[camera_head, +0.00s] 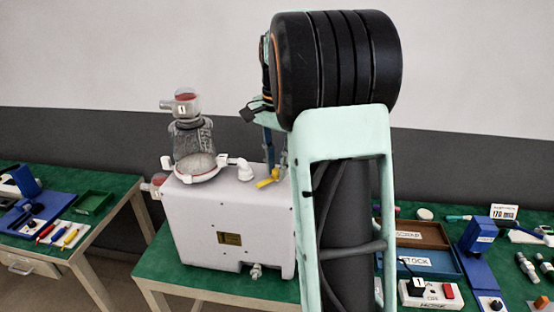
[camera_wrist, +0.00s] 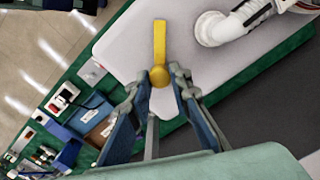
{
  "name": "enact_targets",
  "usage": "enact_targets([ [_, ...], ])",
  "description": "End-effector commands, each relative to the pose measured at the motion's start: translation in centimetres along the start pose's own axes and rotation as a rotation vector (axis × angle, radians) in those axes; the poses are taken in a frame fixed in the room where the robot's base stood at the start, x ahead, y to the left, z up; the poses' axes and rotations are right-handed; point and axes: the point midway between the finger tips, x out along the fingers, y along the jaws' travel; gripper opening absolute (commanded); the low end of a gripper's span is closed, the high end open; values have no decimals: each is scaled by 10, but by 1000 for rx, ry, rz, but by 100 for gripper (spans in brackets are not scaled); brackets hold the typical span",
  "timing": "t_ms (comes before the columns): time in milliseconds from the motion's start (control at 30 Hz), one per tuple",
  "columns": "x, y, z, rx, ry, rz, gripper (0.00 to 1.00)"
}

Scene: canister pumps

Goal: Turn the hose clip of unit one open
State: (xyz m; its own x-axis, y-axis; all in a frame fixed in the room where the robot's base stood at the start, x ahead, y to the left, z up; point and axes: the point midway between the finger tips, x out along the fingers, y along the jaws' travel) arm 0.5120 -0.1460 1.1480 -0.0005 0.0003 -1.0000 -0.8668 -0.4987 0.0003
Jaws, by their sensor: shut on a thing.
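Unit one is a white box-shaped pump (camera_head: 228,228) on the green bench, with a glass canister (camera_head: 191,140) marked 1 on top. The yellow hose clip (camera_head: 267,179) is a flat lever with a round hub, near the right end of the pump's top. It also shows in the wrist view (camera_wrist: 160,42), its lever pointing up the picture. My gripper (camera_wrist: 157,82) reaches over the top with its blue fingers either side of the hub, shut on the clip. In the head view my arm partly hides the gripper.
A white elbow fitting (camera_head: 240,167) stands just left of the clip. The right bench holds a brown tray (camera_head: 418,235), a blue STOCK tray (camera_head: 428,262) and a switch box (camera_head: 430,294).

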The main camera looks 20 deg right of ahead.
Motion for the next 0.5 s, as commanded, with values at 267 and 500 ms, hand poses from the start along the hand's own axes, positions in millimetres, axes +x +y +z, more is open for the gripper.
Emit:
enact_targets([
  [267, -2, 0, 0, -260, 0, 0, 0],
  [500, -2, 0, 0, -468, 1, 0, 0],
])
